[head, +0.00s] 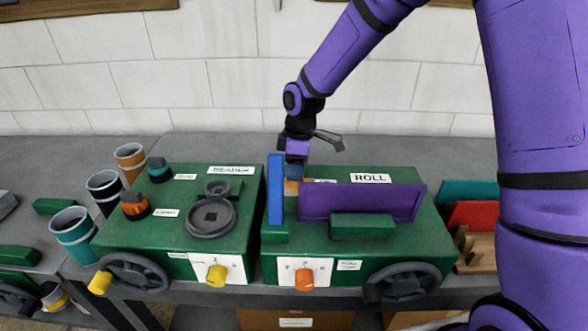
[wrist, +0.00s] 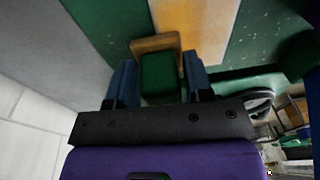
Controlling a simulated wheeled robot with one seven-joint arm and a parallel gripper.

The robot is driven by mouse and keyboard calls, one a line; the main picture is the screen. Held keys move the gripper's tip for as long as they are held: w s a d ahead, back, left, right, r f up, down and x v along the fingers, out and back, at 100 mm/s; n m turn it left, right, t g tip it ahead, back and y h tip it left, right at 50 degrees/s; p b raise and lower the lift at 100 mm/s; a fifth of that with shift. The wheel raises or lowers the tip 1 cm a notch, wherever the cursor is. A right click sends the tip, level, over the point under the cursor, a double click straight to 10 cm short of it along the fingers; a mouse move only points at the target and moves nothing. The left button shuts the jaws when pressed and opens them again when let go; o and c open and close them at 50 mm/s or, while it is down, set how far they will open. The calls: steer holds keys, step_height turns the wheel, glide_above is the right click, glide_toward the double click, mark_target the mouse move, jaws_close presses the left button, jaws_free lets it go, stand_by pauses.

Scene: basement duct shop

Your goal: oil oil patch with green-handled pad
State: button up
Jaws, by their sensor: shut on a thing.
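My gripper (wrist: 160,82) is shut on the green handle (wrist: 160,72) of a pad, with one blue finger on each side. The pad's tan base (wrist: 155,43) shows just beyond the handle in the wrist view. A yellow-orange strip (wrist: 193,16) lies beyond it on the green surface; I cannot tell whether the pad touches it or whether it is the oil patch. In the head view my gripper (head: 295,172) points down behind the blue upright plate (head: 276,188), over the roll machine. A bit of orange-tan (head: 291,187) shows below the fingers; the handle is hidden there.
The purple panel (head: 360,200) stands close right of my gripper on the roll machine (head: 405,232). The beader machine (head: 150,232) with a dark round plate (head: 210,218) is to the left. Cups (head: 74,230) stand at its left. Grey bench behind is mostly clear.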

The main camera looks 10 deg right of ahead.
mark_target(291, 197)
steer(key=shift+s+a, duration=0.2)
steer(key=shift+s, duration=0.75)
steer(key=shift+s+a, duration=0.15)
steer(key=shift+s, duration=0.75)
steer(key=shift+s+a, duration=0.2)
steer(key=shift+s, duration=0.65)
steer(key=shift+s+a, duration=0.15)
steer(key=shift+s, duration=0.7)
steer(key=shift+r, duration=0.1)
steer(key=shift+r, duration=2.95)
step_height(291, 197, up, 3)
steer(key=shift+r, duration=0.1)
